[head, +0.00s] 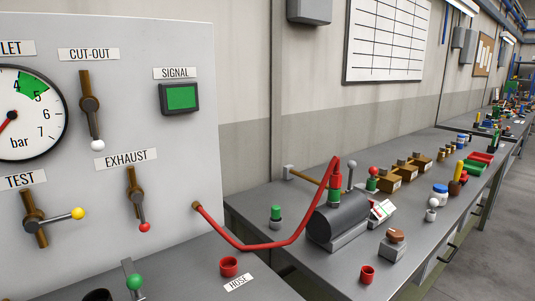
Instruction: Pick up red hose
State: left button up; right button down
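The red hose (243,247) runs from a brass-coloured fitting (198,206) on the lower right of the light grey panel. It sags over the bench edge, then rises to a bend above a dark grey cylinder (338,218). Its far end comes down at a red and green fitting (336,186) on top of the cylinder. A red ring-shaped holder (229,266) stands beside the "HOSE" label (238,282) on the near ledge. Neither of my grippers is in view, and nothing is seen holding the hose.
The panel (200,120) carries a gauge (28,112), levers and a green signal window (181,97). The long grey bench (340,270) holds a red cup (367,273), a brown-topped stamp-like object (395,238), brown boxes (388,184) and small parts. The floor at right is clear.

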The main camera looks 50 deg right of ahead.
aim_at(335, 179)
jog(key=z, duration=1.95)
jog(key=i+l, duration=0.2)
jog(key=l, duration=0.05)
